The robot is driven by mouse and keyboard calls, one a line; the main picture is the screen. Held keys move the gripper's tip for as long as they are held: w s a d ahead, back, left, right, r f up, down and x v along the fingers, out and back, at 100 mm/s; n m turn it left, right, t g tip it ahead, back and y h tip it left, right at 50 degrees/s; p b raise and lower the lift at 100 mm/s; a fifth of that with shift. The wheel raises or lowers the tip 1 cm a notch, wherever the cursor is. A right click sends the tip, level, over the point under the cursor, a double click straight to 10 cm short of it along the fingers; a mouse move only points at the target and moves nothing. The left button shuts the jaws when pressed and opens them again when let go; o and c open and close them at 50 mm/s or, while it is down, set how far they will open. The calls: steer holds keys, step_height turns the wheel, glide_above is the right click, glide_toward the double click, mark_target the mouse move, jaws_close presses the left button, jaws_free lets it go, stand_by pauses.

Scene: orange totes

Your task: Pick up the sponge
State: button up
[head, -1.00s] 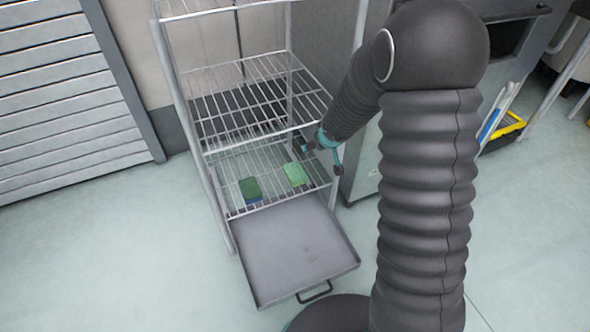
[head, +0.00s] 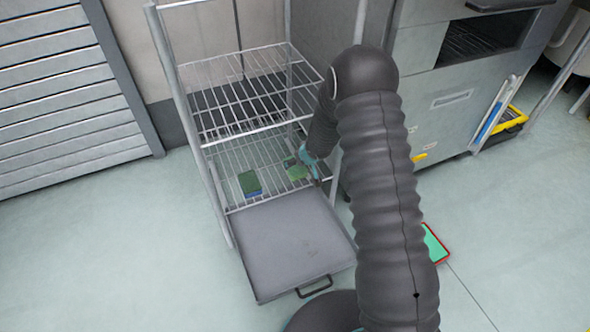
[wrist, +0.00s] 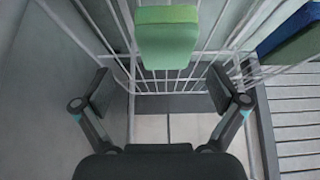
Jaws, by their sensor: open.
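A light green sponge (head: 297,172) lies on the lower wire shelf (head: 222,176) of the rack, towards its right side. A darker green sponge with a blue layer (head: 250,184) lies to its left on the same shelf. My gripper (head: 309,167) is at the right side of the light green sponge, inside the rack. In the wrist view, my gripper (wrist: 163,98) is open and empty, its fingers wide apart. The light green sponge (wrist: 168,38) shows just beyond the gap between the fingertips. The green and blue sponge (wrist: 292,38) shows at the upper right.
An upper wire shelf (head: 240,98) sits above the sponges, and rack posts stand close to my arm. A grey tray (head: 295,243) with a handle sticks out at the front below. A metal cabinet (head: 450,118) stands on the right. The floor at left is clear.

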steer(key=shift+a+b+x, duration=0.2)
steer(key=shift+b+x, duration=0.15)
steer(key=shift+x, duration=1.1)
steer(key=shift+a+b+x, duration=0.2)
steer(key=shift+b+x, duration=0.1)
steer(key=shift+x, duration=1.15)
steer(key=shift+s, duration=0.15)
steer(key=shift+r, duration=0.1)
steer(key=c, duration=0.9)
steer(key=shift+o, duration=0.2)
steer(key=shift+r, duration=0.1)
steer(key=shift+r+p, duration=0.55)
steer(key=shift+r, duration=0.1)
step_height(320, 180, up, 3)
steer(key=shift+f+p, duration=0.15)
steer(key=shift+p, duration=0.8)
steer(key=s+d+r, duration=0.6)
steer(key=s+d, duration=0.2)
steer(key=shift+d+r, duration=0.2)
steer(key=shift+r, duration=0.2)
